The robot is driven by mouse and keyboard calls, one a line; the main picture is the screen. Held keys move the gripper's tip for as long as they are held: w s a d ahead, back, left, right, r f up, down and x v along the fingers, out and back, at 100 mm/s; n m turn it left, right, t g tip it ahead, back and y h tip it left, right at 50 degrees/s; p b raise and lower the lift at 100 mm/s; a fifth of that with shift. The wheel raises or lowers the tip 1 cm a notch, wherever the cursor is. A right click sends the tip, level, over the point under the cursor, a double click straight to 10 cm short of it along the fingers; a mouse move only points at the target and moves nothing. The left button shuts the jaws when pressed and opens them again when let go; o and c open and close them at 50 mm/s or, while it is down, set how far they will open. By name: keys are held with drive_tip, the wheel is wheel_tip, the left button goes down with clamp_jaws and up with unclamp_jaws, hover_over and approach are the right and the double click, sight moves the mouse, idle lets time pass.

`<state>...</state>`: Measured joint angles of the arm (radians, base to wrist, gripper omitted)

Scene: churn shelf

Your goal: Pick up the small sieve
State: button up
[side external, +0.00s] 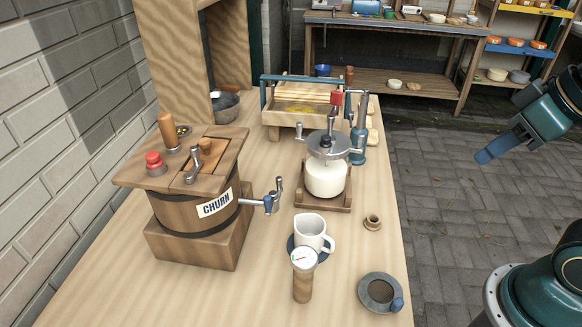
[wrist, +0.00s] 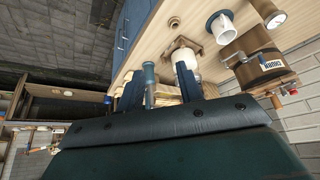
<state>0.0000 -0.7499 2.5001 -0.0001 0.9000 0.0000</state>
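A round grey ring with a dark, see-through-looking centre and a short blue handle (side external: 366,289) lies flat near the table's front right edge. It looks like the small sieve, though mesh is too small to make out. I cannot find it in the wrist view. My gripper (side external: 496,146) is in the air off the table's right side, above the paved floor, well apart from the ring. In the wrist view my gripper (wrist: 160,88) shows two dark blue fingers spread apart. Nothing is held between them; a blue pump (wrist: 149,74) shows beyond the gap.
A white mug (side external: 311,232) and a wooden-handled gauge (side external: 303,285) stand left of the ring. A small brown pot (side external: 372,222) is behind it. The churn (side external: 190,210), a jar with crank (side external: 326,178) and a wooden press tray (side external: 290,120) stand farther off.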

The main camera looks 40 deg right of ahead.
drive_tip(key=o, duration=1.2)
drive_tip(key=shift+w+a+f+m+g+y, duration=0.75)
drive_tip(key=shift+a+f+m+g, duration=0.6)
drive_tip(key=shift+a+f+m, duration=0.6)
drive_tip(key=shift+w+a+f+m+g+y, duration=0.5)
drive_tip(key=shift+w+a+f+m+g, duration=0.5)
drive_tip(key=shift+a+f+m+g, duration=0.85)
drive_tip(key=shift+w+a+f+m+g+y, duration=0.65)
drive_tip(key=shift+w+a+f+m+g, duration=0.25)
drive_tip(key=shift+a+f+m, duration=1.1)
drive_tip(key=shift+a+f+n, duration=0.15)
drive_tip(key=shift+a+n, duration=0.15)
drive_tip(key=shift+a, duration=0.1)
